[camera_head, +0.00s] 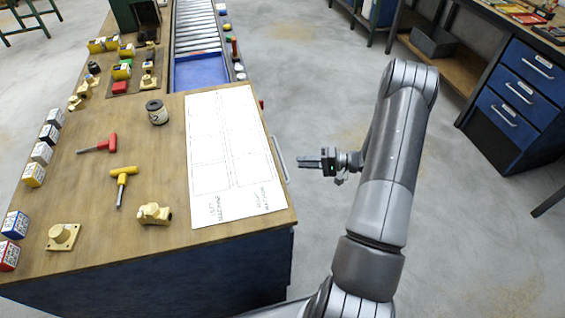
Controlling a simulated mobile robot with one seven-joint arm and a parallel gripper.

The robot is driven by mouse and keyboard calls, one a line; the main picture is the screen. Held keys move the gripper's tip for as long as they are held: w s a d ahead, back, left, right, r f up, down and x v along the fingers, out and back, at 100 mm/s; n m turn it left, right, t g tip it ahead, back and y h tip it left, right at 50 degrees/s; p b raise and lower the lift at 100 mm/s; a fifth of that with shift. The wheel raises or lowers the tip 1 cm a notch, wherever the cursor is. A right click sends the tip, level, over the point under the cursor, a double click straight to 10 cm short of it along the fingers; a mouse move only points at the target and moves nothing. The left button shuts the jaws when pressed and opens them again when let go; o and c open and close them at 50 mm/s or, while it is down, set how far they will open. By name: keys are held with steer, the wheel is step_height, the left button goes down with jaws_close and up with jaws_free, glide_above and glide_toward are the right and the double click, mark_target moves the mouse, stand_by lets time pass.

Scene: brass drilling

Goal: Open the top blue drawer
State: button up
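A silver bar handle (280,158) sticks out from the right side of the workbench (150,245); the drawer front behind it is hidden below the bench top's edge. My gripper (303,162) is just right of this handle, pointing left towards it, with a small visible gap. Its fingers are seen from above and look close together, so their opening is unclear. A separate blue drawer unit stands at the far right, and its top blue drawer (525,59) appears shut.
On the bench lie a white marked sheet (228,180), a red-handled tool (104,145), a yellow-handled tool (122,183), brass parts (154,213) and small boxes (15,224). A roller conveyor (196,38) runs behind. Grey floor (470,240) is free right of my arm.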

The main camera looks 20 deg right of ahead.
mark_target(282, 161)
steer(key=x, duration=0.8)
steer(key=shift+a, duration=0.1)
jaws_close()
